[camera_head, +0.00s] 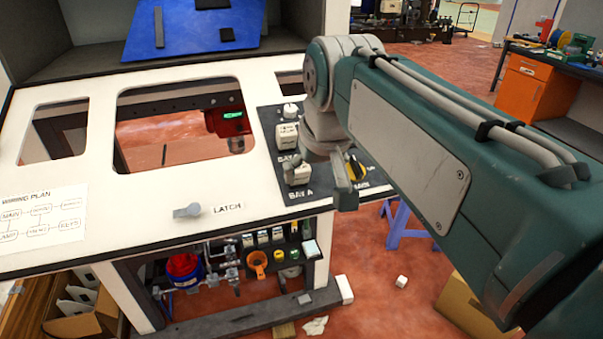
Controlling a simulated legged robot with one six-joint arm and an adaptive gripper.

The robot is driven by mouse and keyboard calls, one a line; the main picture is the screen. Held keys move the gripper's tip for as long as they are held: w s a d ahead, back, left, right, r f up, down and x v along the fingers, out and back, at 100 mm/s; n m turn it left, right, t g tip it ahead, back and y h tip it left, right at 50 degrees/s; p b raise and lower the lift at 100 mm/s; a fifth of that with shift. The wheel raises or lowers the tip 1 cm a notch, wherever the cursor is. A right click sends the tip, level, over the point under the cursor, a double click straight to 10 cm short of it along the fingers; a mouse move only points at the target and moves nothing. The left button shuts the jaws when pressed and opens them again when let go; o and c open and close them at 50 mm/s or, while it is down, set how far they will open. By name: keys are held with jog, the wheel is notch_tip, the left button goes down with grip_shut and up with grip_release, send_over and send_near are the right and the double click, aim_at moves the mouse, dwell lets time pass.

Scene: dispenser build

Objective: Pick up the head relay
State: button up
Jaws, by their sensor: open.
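No part is readably labelled head relay, so I cannot tell which one it is. White relay-like blocks stand on the dark strip of the panel: one at BAY A (297,173), one behind it (286,134), and a smaller white piece (290,111) farther back. My gripper (318,180) hangs from my arm above this strip, just right of the BAY A block. It is open; one grey finger shows clearly, and the other is mostly hidden. I cannot tell whether it touches the block.
A yellow-black knob (355,167) sits right of my gripper. A latch knob (187,211) and a wiring plan (42,218) are on the white panel (130,235). A red device (228,122) shows through the opening. A white cube (401,281) lies on the floor.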

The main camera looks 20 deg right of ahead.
jog(key=w+r, duration=0.4)
jog(key=w, duration=0.1)
send_over(302, 175)
jog(key=x, duration=0.4)
jog(key=shift+s+a+f, duration=0.15)
jog(key=shift+s+a, duration=0.05)
jog(key=shift+s, duration=0.2)
jog(key=shift+s+x, duration=0.2)
jog(key=shift+x, duration=2.85)
jog(key=shift+d+f, duration=0.1)
jog(key=shift+d, duration=0.05)
jog(key=c, duration=1.2)
